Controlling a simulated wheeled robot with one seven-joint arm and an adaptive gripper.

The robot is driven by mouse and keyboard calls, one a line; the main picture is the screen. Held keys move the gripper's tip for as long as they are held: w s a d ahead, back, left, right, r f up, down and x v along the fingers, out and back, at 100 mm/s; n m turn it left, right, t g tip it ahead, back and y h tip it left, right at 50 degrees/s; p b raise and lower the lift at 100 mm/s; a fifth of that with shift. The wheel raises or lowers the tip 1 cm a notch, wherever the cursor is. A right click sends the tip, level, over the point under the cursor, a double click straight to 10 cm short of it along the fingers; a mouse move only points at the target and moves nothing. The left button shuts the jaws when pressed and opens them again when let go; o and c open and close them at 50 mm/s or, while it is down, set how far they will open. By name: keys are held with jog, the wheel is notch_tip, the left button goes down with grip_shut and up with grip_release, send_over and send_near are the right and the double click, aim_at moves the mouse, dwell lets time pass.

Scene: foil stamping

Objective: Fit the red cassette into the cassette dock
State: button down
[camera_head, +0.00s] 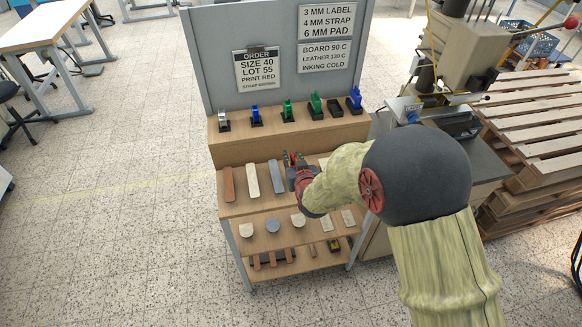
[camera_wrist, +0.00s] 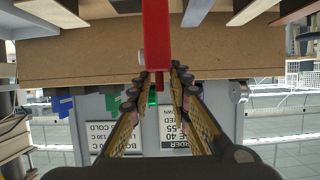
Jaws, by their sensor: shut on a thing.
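The red cassette (camera_wrist: 156,40) is between the two fingertips of my gripper (camera_wrist: 161,72) in the wrist view. It is a long red block reaching up out of the frame, with a pale round part on its left side. In the head view, my gripper (camera_head: 297,168) is in front of the rack, above the shelf of strips. I cannot clearly identify the cassette dock; a press with a small platform (camera_head: 404,108) stands at the right, partly hidden by my arm.
The rack's top shelf (camera_head: 240,135) bears blue, green and silver reels on black stands; one black stand (camera_head: 335,107) looks empty. Coloured strips (camera_head: 251,180) and round pads (camera_head: 272,226) lie lower. Pallets (camera_head: 540,130) are stacked right.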

jog(key=shift+w+a+f, duration=0.15)
jog(key=shift+w+f, duration=0.25)
jog(key=shift+f, duration=0.15)
jog(key=shift+w+a+f, duration=0.15)
jog(key=shift+w+f, duration=0.25)
jog(key=shift+f, duration=0.15)
jog(key=shift+f+b, duration=0.6)
jog(key=shift+f, duration=0.8)
jog(key=shift+f, duration=0.2)
jog(key=c, duration=1.7)
grip_release()
jog(key=shift+o, duration=0.2)
jog(key=shift+r, duration=0.25)
jog(key=p+v, duration=0.1)
jog(key=v, duration=1.1)
jog(key=shift+p, duration=0.4)
